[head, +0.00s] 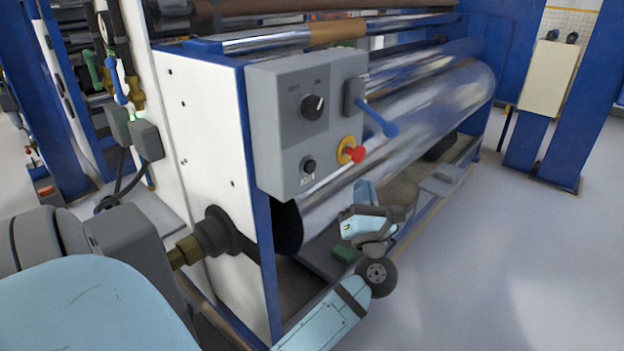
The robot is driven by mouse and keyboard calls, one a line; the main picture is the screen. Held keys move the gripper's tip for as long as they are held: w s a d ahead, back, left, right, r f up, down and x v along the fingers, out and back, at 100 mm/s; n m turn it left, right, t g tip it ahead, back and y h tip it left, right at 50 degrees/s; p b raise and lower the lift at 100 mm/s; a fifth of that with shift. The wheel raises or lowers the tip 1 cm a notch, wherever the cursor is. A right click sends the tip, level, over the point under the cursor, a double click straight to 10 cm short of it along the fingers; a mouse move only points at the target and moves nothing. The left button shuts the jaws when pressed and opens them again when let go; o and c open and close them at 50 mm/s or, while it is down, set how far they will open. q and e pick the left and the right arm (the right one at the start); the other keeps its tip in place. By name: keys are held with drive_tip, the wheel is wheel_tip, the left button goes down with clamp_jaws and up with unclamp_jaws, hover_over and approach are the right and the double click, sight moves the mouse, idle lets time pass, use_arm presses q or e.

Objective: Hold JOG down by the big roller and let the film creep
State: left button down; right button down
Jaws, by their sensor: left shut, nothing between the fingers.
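A grey control box (290,78) is fixed to the near end of the machine, in front of the big shiny roller (415,125). Low on its face is a black push button (309,166) with a small label too small to read; it may be JOG. The big roller carries glossy film and stretches back to the right. My left gripper (364,196) is shut and empty. It is below and right of the box, in front of the roller's lower part, and apart from the button. My right gripper is not in view.
The box also bears a black rotary switch (313,106), a red mushroom button (357,154) on a yellow collar, and a blue-handled lever (378,119) sticking out right. A low frame rail (425,200) runs along the machine. The floor (520,260) at right is clear.

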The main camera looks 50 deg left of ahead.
sight(310, 167)
use_arm(q)
drive_tip(key=n+g, duration=0.1)
drive_tip(key=a+n+g, duration=0.1)
drive_tip(key=n, duration=0.1)
drive_tip(key=shift+a+f+y, duration=0.15)
drive_tip(key=shift+a+y, duration=0.05)
drive_tip(key=shift+y, duration=0.2)
drive_tip(key=a, duration=0.8)
drive_tip(key=shift+s+a+p, duration=0.35)
drive_tip(key=shift+s, duration=0.1)
idle(1.5)
drive_tip(key=shift+a, duration=0.4)
